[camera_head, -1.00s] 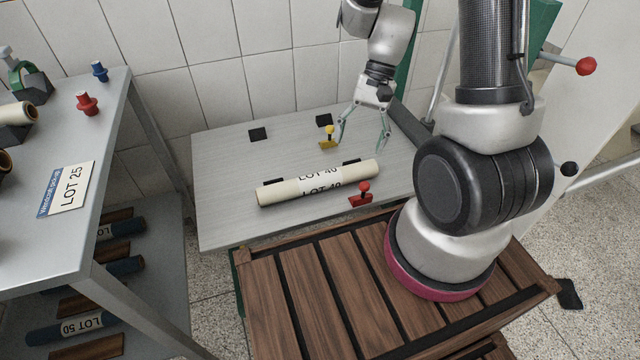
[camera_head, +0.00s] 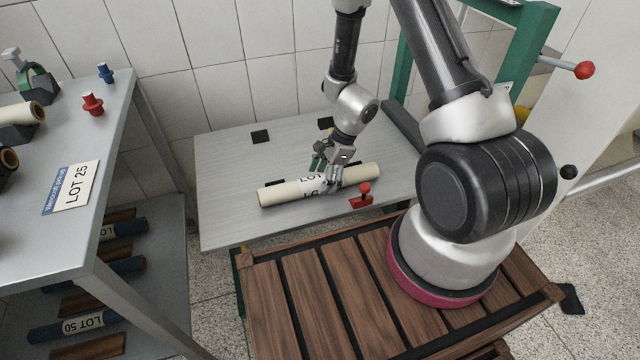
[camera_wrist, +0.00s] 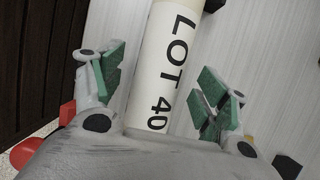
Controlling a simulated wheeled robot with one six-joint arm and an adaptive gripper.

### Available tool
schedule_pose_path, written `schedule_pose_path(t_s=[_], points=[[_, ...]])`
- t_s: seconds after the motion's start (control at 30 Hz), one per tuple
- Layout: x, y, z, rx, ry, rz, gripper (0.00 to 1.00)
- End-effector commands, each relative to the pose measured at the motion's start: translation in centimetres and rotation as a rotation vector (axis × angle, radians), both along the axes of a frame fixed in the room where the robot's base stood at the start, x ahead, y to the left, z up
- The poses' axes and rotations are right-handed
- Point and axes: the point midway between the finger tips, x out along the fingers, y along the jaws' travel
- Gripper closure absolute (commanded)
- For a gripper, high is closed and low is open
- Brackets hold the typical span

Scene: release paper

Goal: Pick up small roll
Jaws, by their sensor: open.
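A cream roll (camera_head: 282,194) labelled LOT 40 lies lengthwise on the grey table (camera_head: 235,222). My gripper (camera_head: 328,177) is over the right part of the roll in the head view and covers part of its label. In the wrist view my open gripper (camera_wrist: 162,87) has one green-padded finger on each side of the roll (camera_wrist: 168,50), with visible gaps to it. The label reads LOT 40 there. I cannot tell how high the fingertips are above the tabletop.
A red-knobbed clamp (camera_head: 361,197) stands at the roll's near side. A green frame (camera_head: 532,50) rises at the right. A shelf (camera_head: 60,235) at the left bears a LOT 25 card (camera_head: 76,186) and red and blue plugs.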

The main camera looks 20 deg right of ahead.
Motion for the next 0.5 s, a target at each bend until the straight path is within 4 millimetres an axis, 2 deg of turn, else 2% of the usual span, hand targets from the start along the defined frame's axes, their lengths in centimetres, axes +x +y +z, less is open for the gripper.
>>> schedule_pose_path(t_s=[0.1, 0.37, 0.5], points=[[-0.05, 0.45, -1.24, 0.000, 0.002, 0.001, 0.26], [0.01, 0.58, -1.49, 0.000, 0.000, 0.001, 0.26], [0.00, 0.58, -1.48, 0.000, -0.001, 0.002, 0.49]])
